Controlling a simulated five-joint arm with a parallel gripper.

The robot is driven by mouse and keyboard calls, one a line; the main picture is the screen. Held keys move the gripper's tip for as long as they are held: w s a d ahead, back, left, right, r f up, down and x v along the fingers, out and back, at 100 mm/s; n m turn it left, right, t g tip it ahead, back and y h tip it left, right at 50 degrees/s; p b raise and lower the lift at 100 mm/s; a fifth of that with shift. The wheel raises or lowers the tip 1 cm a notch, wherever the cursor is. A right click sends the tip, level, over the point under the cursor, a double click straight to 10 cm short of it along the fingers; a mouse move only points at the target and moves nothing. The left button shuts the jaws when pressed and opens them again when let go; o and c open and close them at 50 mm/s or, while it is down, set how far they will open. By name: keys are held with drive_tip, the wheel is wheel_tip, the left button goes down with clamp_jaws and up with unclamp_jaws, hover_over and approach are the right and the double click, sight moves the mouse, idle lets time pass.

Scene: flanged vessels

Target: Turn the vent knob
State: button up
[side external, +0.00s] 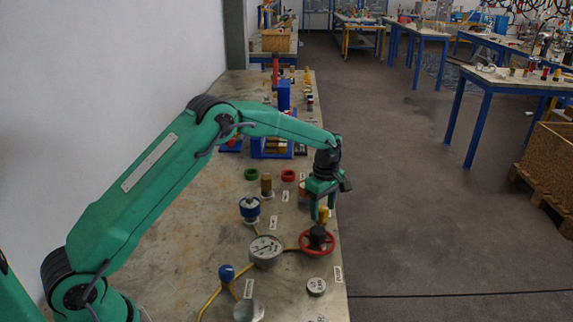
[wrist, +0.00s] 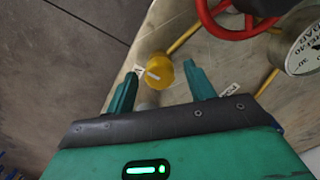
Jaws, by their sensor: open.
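The yellow knob (side external: 324,217) with a white pointer mark looks like the vent knob, but I cannot read its label. In the wrist view the knob (wrist: 160,75) lies between the two fingertips in the picture. My gripper (side external: 322,207) is open and empty, pointing down over the knob near the bench's right edge. Its green fingers (wrist: 160,66) stand to either side of the knob with gaps. I cannot tell how far the tips are above it. In the side view a finger partly hides the knob.
A red handwheel (side external: 317,241) stands close in front of the knob and also shows in the wrist view (wrist: 236,32). A round pressure gauge (side external: 266,250) sits left of it, with yellow pipes between. A blue-topped fitting (side external: 249,208) stands farther left. The floor lies right of the bench.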

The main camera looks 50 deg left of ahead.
drive_tip(key=shift+c, duration=0.2)
drive_tip(key=c, duration=0.9)
drive_tip(key=shift+c, duration=0.2)
drive_tip(key=shift+m, duration=0.3)
drive_tip(key=m, duration=0.8)
drive_tip(key=shift+m, duration=0.3)
drive_tip(key=m, duration=0.4)
drive_tip(key=shift+m, duration=0.3)
drive_tip(key=m, duration=0.4)
